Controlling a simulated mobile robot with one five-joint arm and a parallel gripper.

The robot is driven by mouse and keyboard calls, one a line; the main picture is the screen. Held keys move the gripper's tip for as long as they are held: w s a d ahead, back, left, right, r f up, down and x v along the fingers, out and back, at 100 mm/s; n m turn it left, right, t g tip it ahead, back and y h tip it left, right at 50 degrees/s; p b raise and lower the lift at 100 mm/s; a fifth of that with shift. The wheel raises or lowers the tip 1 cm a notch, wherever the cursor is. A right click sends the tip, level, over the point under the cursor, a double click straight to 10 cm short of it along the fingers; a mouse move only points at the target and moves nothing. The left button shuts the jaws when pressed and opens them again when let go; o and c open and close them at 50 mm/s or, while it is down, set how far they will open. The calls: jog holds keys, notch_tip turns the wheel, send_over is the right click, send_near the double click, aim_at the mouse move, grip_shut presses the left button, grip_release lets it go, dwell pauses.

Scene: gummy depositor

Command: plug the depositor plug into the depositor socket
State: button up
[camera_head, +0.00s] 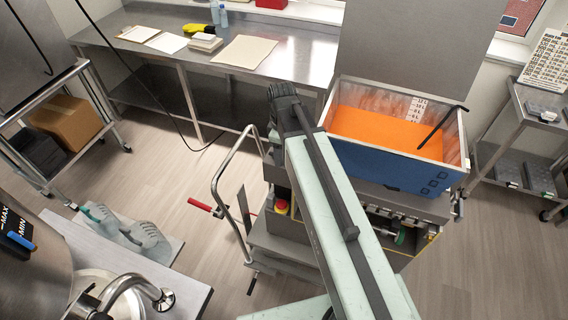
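The gummy depositor (385,175) stands right of centre, a blue-fronted machine with an open hopper of orange material. My arm crosses the picture from the bottom and covers part of its left side. The arm's dark far end, with my gripper (283,95), is above the depositor's left edge, in front of the steel table. The fingers are too small and dark to tell whether they are open or shut, or hold anything. A thin black cable (165,112) hangs across the steel table's front and reaches the floor. I cannot make out the depositor plug or the depositor socket.
A steel table (120,40) with papers and a yellow item stands at the back. A curved metal handle (220,185) and red lever (200,205) stick out left of the depositor. A shelf rack (525,130) is right. Floor (150,190) is clear at centre left.

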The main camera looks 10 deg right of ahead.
jog(key=shift+f, duration=0.2)
jog(key=shift+c, duration=0.3)
grip_shut()
jog(key=shift+r+p, duration=0.1)
jog(key=shift+p, duration=0.2)
